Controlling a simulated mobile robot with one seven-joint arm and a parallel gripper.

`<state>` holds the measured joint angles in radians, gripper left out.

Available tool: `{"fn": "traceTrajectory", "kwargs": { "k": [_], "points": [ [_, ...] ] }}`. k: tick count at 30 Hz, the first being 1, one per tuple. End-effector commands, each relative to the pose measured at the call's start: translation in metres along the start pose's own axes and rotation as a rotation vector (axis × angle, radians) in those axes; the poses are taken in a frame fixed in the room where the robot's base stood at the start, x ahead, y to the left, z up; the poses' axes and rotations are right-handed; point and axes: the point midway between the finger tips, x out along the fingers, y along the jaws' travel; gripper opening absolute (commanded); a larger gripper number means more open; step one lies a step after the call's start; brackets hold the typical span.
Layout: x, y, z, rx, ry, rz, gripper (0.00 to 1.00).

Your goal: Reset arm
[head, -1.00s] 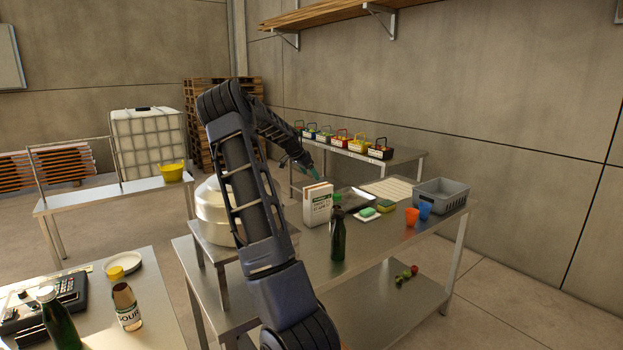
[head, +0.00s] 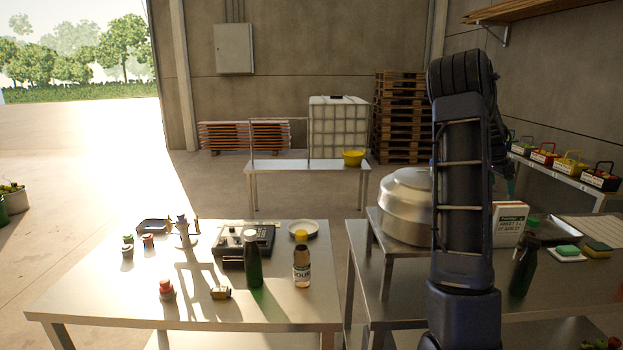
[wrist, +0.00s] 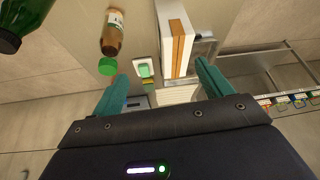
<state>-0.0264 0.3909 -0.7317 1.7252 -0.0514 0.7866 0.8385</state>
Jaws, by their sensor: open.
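My arm rises on the right of the head view, over the right metal table (head: 400,290). My gripper (wrist: 163,86) shows in the wrist view with its two teal fingers apart and nothing between them. In the head view it is mostly hidden behind my arm; only a teal part shows. Beyond the fingers in the wrist view are a white box with an orange stripe (wrist: 175,45), a brown bottle with a green cap (wrist: 112,35), a green sponge on a white dish (wrist: 145,68) and part of a green bottle (wrist: 20,22).
A large steel pot (head: 405,210) stands left of my arm on a raised stand. A dark green bottle (head: 522,270) stands right of my arm. The left table (head: 110,300) holds bottles, a black device (head: 245,247) and small items. Colourful baskets (head: 570,163) line the wall bench.

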Motion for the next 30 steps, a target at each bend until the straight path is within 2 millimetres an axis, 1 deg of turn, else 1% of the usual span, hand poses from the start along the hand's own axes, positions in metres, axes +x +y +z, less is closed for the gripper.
{"fn": "traceTrajectory", "kwargs": {
  "k": [1,8,15,20,24,30],
  "points": [
    [-0.011,0.007,0.006,-0.020,-0.019,-0.022,0.78],
    [-0.054,0.034,0.040,-0.146,-0.088,-0.112,0.78],
    [-0.102,0.065,0.078,-0.293,-0.129,-0.213,0.78],
    [-0.133,0.087,0.105,-0.398,-0.139,-0.280,0.78],
    [-0.159,0.108,0.130,-0.495,-0.137,-0.336,0.78],
    [-0.191,0.137,0.164,-0.625,-0.118,-0.405,0.78]
  ]
}}
